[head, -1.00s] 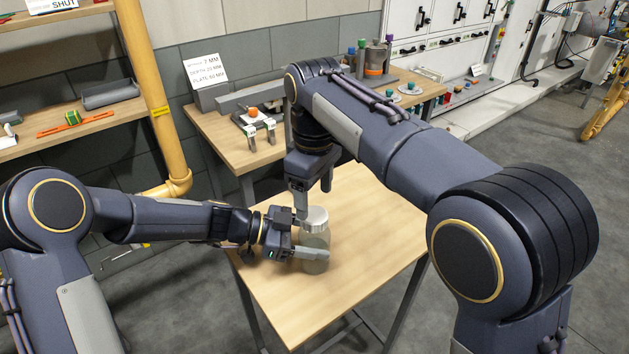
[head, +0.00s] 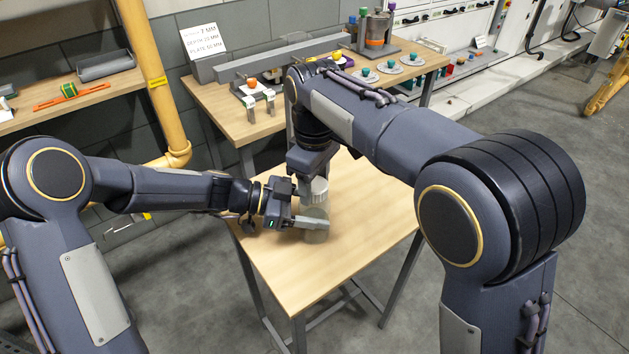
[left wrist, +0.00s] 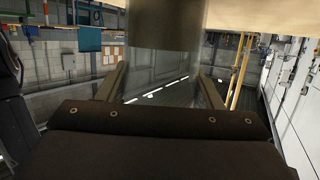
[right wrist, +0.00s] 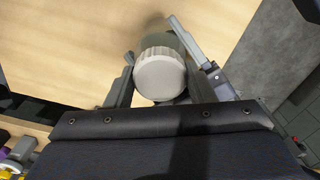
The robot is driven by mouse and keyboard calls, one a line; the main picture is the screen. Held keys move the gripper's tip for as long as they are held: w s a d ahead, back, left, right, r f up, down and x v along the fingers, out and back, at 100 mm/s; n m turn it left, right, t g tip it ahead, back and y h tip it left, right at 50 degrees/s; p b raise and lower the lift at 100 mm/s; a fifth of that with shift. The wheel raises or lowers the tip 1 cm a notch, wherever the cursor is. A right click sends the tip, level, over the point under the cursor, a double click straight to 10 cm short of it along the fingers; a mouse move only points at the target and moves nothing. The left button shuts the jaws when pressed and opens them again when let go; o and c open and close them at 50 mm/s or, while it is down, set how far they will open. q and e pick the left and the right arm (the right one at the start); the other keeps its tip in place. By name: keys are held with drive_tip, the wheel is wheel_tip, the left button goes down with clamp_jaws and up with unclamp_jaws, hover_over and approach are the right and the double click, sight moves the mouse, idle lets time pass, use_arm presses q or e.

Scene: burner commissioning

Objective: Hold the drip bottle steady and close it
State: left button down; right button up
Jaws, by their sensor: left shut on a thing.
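The drip bottle (head: 316,234) stands upright on the small wooden table (head: 290,285), with a pale ribbed cap (head: 319,186) at its top. Whether the cap is fully seated cannot be told. My left gripper (head: 312,219) is shut on the bottle's clear body from the left; the body also shows between its fingers in the left wrist view (left wrist: 160,75). My right gripper (right wrist: 160,78) points down over the bottle. Its fingers stand open on either side of the cap (right wrist: 160,76), with narrow gaps. In the head view its fingers are mostly hidden.
A wooden bench (head: 238,125) behind holds a printed sign (head: 203,41), a clamp fixture, grey discs with coloured knobs (head: 412,59) and a cylindrical device (head: 375,30). A yellow pipe (head: 158,90) rises at the left. The table front and right are clear.

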drive_tip(key=shift+c, duration=1.1)
drive_tip(key=m, duration=0.5)
drive_tip(key=o, duration=1.2)
drive_tip(key=shift+c, duration=0.2)
drive_tip(key=shift+r, duration=0.15)
wheel_tip(320, 180, up, 12)
use_arm(q)
drive_tip(key=shift+c, duration=1.6)
unclamp_jaws()
